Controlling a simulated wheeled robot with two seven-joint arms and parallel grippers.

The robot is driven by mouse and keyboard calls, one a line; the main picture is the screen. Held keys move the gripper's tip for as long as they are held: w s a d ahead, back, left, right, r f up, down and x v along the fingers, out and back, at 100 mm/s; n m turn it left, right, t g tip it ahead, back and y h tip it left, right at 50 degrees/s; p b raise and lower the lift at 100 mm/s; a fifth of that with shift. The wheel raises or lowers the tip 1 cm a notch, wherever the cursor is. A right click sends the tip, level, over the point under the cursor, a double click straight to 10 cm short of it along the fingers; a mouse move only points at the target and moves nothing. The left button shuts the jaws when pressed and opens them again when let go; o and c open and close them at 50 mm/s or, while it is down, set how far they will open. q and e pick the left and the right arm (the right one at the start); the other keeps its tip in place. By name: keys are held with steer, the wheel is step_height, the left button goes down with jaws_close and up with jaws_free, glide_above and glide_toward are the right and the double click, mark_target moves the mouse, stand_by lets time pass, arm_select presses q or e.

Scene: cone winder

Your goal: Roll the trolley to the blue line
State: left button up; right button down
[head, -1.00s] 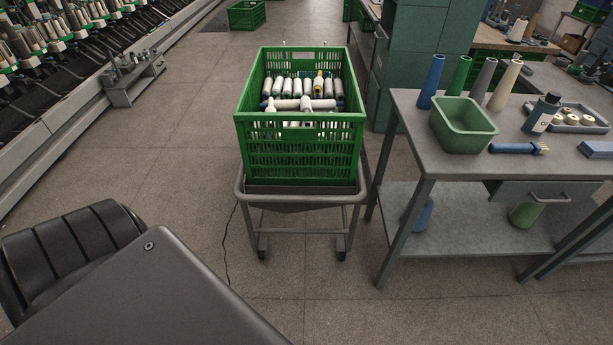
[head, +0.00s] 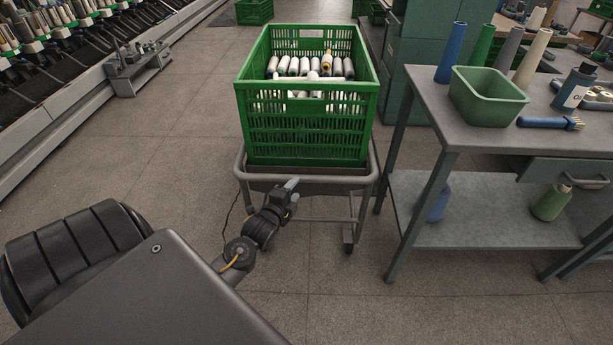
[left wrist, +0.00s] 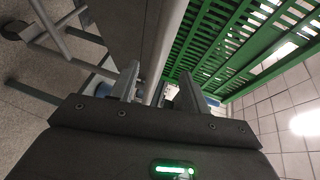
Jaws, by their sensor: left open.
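The trolley (head: 255,178) is a grey metal frame on castors, standing upright ahead of me with a green crate (head: 305,140) of bobbins on it. My left gripper (head: 292,189) is at the trolley's near side, just by its front rail. In the left wrist view the open fingers (left wrist: 160,88) point toward the grey rail (left wrist: 167,40), which runs down to between them; I cannot tell whether they touch it. The green crate also shows there (left wrist: 225,45). My right gripper is not in view. No blue line shows.
A grey workbench (head: 480,140) stands close to the trolley's right, holding a green bin (head: 487,97), cones and a bottle. The winding machine (head: 60,110) runs along the left. Floor (head: 170,150) is clear between machine and trolley. Another green crate (head: 254,12) lies at the back.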

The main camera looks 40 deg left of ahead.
mark_target(306, 176)
arm_select(q)
steer(key=b+x, duration=0.1)
steer(key=x, duration=0.7)
steer(key=shift+w+a+f, duration=0.1)
steer(key=shift+w+f, duration=0.05)
steer(key=shift+w, duration=0.15)
steer(key=shift+w+a+f, duration=0.1)
steer(key=shift+w+a, duration=0.05)
steer(key=shift+w, duration=0.5)
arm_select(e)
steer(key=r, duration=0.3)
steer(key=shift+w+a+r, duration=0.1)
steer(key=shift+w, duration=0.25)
arm_select(q)
steer(key=shift+c, duration=0.5)
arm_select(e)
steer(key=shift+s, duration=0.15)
arm_select(q)
steer(key=c, duration=0.5)
jaws_close()
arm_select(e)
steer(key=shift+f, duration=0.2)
